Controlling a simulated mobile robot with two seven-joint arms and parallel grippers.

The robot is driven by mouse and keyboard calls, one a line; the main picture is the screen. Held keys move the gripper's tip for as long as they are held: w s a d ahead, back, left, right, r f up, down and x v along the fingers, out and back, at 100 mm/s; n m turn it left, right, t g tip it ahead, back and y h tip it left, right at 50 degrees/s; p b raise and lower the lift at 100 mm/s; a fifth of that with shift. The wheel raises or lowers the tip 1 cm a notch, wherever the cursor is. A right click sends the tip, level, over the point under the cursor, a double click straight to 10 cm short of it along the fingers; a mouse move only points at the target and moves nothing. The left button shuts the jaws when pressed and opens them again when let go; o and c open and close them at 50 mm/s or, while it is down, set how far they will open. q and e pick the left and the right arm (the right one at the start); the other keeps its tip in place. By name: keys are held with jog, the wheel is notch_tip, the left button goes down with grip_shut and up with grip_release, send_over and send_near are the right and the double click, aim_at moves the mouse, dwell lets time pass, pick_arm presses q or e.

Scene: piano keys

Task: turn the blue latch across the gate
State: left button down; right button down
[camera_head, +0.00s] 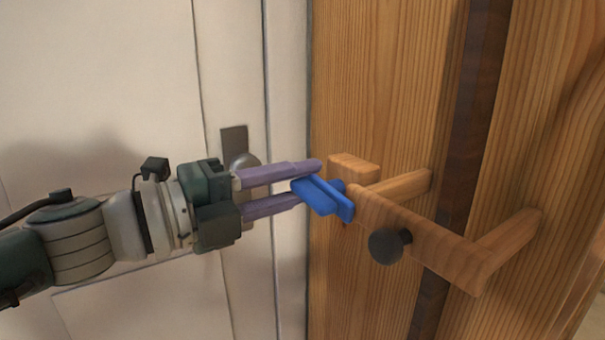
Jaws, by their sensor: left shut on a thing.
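The blue latch (323,197) is at the left end of a wooden bar on the wooden gate (380,80). My left gripper (310,182) comes in from the left. Its two purple fingers are shut on the blue latch, one finger above and one below. The lower fingertip is partly hidden behind the latch. The latch looks tilted, sloping down to the right. My right gripper is not in view.
A wooden bar (430,237) with a dark round knob (385,246) stands out from the gate, with wooden brackets around it. A white door (110,60) with a round metal knob (243,163) is at the left, behind my left gripper. A dark vertical strip (466,130) runs down the wood.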

pick_arm(q)
jog(key=shift+f+n, duration=0.2)
jog(key=shift+n, duration=0.6)
jog(key=c, duration=0.9)
grip_release()
jog(key=shift+o, duration=0.2)
jog(key=v, duration=1)
